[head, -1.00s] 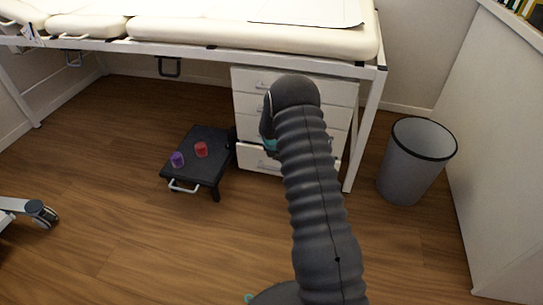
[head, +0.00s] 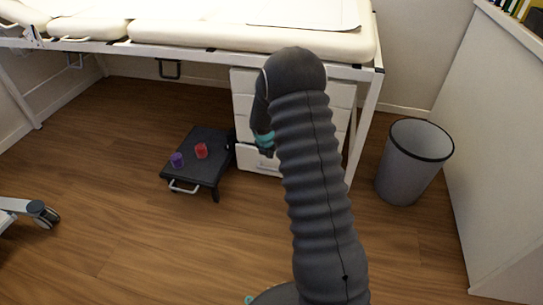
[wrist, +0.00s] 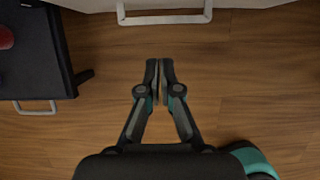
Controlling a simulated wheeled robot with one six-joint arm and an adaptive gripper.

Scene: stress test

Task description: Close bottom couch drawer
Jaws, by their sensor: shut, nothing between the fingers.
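The white drawer unit (head: 243,104) stands under the couch, partly hidden by my arm. Its bottom drawer (head: 247,158) shows left of my arm, with a dark gap above its front, and seems to stick out a little. In the wrist view a white front with a pale bar handle (wrist: 165,18) is at the top edge. My gripper (wrist: 160,64) is shut and empty over the wood floor, with its fingertips pointing at that handle and apart from it in the picture. In the head view the gripper's teal part (head: 264,141) is in front of the unit; the fingertips are hard to make out.
A black step stool (head: 208,136) with a purple cup (head: 177,160) and a red cup (head: 201,151) stands left of the drawers. A grey bin (head: 410,165) stands to the right, past the couch leg (head: 365,125). Floor in front is clear.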

